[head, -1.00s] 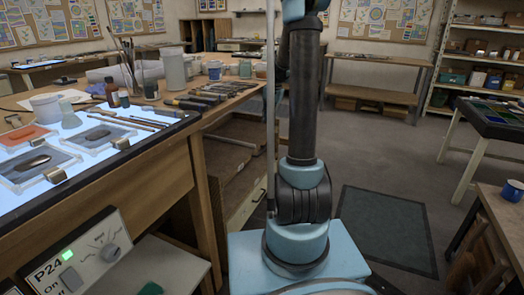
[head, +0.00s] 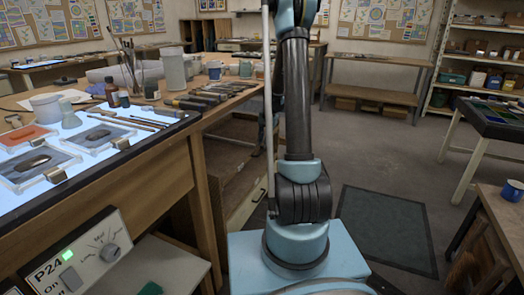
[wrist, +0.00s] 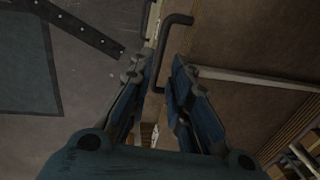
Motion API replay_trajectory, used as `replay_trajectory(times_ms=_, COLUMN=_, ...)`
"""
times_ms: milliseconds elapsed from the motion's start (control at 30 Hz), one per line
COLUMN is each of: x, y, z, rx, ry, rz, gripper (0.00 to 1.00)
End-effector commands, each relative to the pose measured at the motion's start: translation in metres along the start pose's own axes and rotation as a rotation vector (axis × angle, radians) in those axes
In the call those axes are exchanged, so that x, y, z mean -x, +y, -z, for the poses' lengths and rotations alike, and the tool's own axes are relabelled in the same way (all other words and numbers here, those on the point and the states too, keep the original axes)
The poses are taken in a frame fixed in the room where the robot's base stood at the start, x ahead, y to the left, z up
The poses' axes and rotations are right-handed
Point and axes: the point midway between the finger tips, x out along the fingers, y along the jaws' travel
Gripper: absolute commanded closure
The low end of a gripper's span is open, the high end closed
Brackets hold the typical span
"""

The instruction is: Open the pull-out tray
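The pull-out tray (head: 246,208) is under the wooden workbench in the head view. It has a pale front and a small dark handle (head: 262,194). In the wrist view the black bar handle (wrist: 160,52) runs along the pale tray front edge (wrist: 152,22). My gripper (wrist: 158,68) is open in the wrist view, with one finger on each side of the handle's lower part. I cannot tell whether either finger touches it. In the head view my gripper is not clearly seen, as my arm and column cover that area.
The workbench (head: 178,172) carries a lit glass panel, jars and tools above the tray. A control box (head: 85,255) is at the lower left. A dark floor mat (head: 388,225) lies to the right, with open floor around it. A side table (head: 505,215) bears a blue mug (head: 512,190).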

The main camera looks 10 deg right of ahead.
Motion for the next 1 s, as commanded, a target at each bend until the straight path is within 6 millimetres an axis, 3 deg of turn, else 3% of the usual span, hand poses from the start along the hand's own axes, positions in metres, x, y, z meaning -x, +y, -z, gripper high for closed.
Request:
replay_trajectory(times_ms=300, x=-0.038, y=0.000, z=0.000, rx=0.001, ry=0.000, rz=0.000, gripper=0.82)
replay_trajectory(times_ms=767, x=-0.047, y=0.000, z=0.000, rx=0.000, ry=0.000, rz=0.000, gripper=0.82)
replay_trajectory(times_ms=867, x=-0.047, y=0.000, z=0.000, rx=0.000, ry=0.000, rz=0.000, gripper=1.00)
replay_trajectory(times_ms=1000, x=-0.047, y=0.000, z=0.000, rx=0.000, ry=0.000, rz=0.000, gripper=1.00)
